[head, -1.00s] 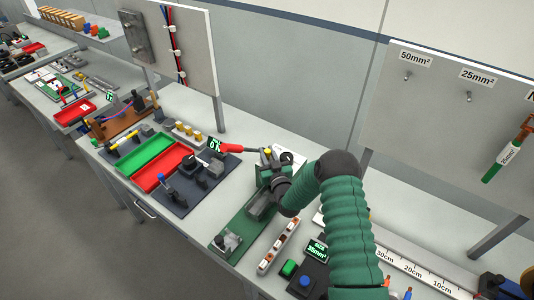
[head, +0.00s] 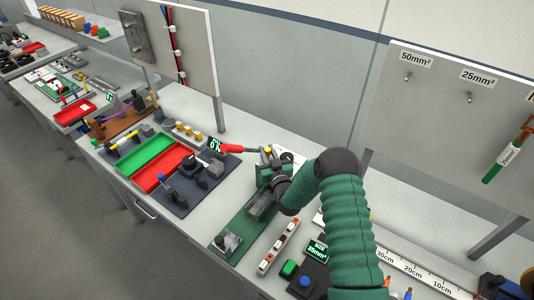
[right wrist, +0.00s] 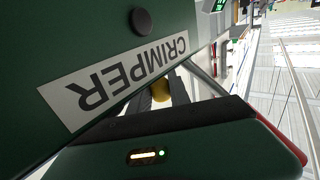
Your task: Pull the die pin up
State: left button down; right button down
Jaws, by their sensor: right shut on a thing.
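The crimper (head: 263,176) is a green block at the back end of a green base plate on the bench, with a red-gripped handle (head: 232,149) reaching left. Its green side and upside-down CRIMPER label (right wrist: 115,76) fill much of the right wrist view. The die pin (right wrist: 161,89) shows as a small yellow piece between my dark fingers. My right gripper (head: 268,155) is at the crimper's top and is shut on the die pin. Most of the pin is hidden by the fingers and the crimper. My left gripper is not in view.
Left of the crimper is a dark mat (head: 199,189) with tools, then red (head: 162,167) and green (head: 143,152) trays. A connector strip (head: 278,247) and a display box (head: 317,253) stand in front. A panel with hooks (head: 450,120) rises at the right.

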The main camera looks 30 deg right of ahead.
jog(key=shift+d+r, duration=0.1)
jog(key=shift+r, duration=0.55)
jog(key=c, duration=1.6)
grip_release()
jog(key=shift+o, duration=0.5)
jog(key=shift+r, duration=0.1)
jog(key=shift+s+r, duration=0.1)
jog(key=shift+s, duration=0.3)
jog(key=b+v, duration=0.3)
jog(key=v, duration=1.3)
jog(key=shift+s+b, duration=0.2)
jog(key=shift+b, duration=0.2)
